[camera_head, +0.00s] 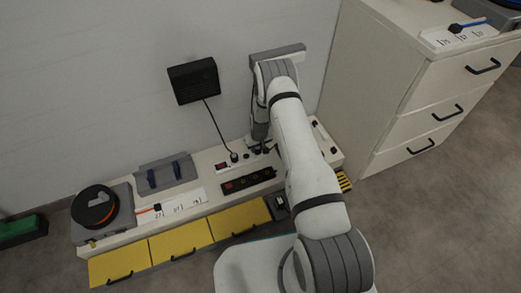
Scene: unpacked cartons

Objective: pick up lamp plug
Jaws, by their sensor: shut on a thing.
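My gripper (261,146) points down over the back of the white bench, at the right part of a white power strip (222,166). It is shut on a small dark thing that looks like a plug. The fingers are small and partly hidden by my own arm, so I cannot tell for sure whether this is the lamp plug, or whether it is clear of the strip. Other dark plugs stand close beside it on the left. One black plug (234,157) has a cord running up to a black box (193,81) on the wall.
A dark socket strip (248,180) lies in front on the white bench (222,192). A grey holder (166,174) and a black-orange reel (95,207) stand at left. Yellow drawers (180,243) line the front. A white cabinet (395,85) blocks the right side.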

